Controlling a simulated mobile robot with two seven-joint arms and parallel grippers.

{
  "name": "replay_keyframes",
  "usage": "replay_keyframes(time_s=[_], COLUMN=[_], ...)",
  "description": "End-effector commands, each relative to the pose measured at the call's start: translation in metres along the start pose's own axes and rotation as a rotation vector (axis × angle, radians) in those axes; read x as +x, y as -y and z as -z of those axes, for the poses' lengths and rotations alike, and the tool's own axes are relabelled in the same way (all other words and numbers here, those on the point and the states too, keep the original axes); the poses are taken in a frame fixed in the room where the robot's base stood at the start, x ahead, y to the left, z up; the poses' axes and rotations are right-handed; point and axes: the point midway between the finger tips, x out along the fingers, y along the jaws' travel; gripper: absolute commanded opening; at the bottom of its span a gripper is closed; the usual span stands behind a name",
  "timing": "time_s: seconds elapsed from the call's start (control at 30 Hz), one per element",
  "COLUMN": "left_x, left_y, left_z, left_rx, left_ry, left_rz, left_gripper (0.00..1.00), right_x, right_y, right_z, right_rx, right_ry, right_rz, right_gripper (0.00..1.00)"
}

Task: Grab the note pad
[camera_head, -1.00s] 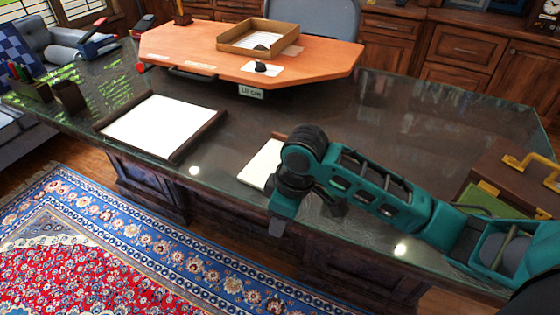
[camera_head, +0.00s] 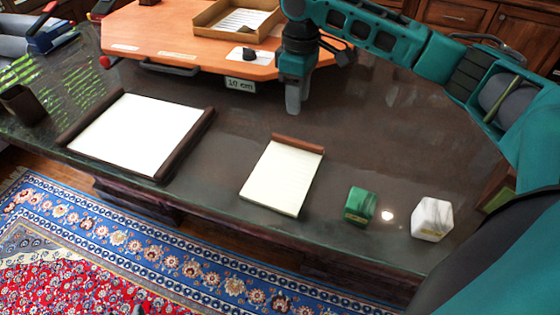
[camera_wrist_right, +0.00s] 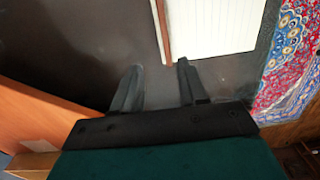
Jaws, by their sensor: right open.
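The note pad (camera_head: 282,178) lies flat on the dark desk, right of centre in the head view, with cream lined paper and a brown strip along its far edge. It also shows at the top of the right wrist view (camera_wrist_right: 212,28). My right gripper (camera_head: 294,108) is above the desk, beyond the pad's brown strip and apart from it. In the right wrist view its two fingers (camera_wrist_right: 158,78) are spread with nothing between them, and the pad lies past the fingertips. My left gripper is not in view.
A larger white desk pad (camera_head: 140,135) with dark side bars lies left of the note pad. A green block (camera_head: 360,205) and a white marbled block (camera_head: 432,219) stand to its right. An orange board (camera_head: 180,38) with a wooden tray (camera_head: 236,18) is behind.

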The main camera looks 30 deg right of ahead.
Motion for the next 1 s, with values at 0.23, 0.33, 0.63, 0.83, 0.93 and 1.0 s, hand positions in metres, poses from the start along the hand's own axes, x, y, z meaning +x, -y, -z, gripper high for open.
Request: replay_keyframes(time_s=[0.23,0.33,0.63,0.83,0.93,1.0], left_x=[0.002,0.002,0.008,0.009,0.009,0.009], left_y=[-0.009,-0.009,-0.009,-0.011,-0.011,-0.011], left_z=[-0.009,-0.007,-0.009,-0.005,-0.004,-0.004], left_rx=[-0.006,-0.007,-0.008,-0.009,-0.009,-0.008], left_ry=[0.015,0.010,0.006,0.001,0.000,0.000], left_rz=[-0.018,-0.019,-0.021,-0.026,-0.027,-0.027], left_gripper=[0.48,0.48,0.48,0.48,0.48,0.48], right_x=[0.048,0.057,0.090,0.111,0.112,0.112], right_y=[0.001,0.001,0.008,0.009,0.009,0.009], right_z=[-0.001,-0.001,-0.007,-0.007,-0.007,-0.007], right_rx=[0.000,0.000,-0.001,-0.001,-0.002,-0.002], right_ry=[0.002,0.002,0.003,0.000,0.000,0.000], right_rz=[0.001,0.000,0.000,-0.001,-0.001,-0.001], right_gripper=[0.43,0.43,0.43,0.43,0.43,0.43])
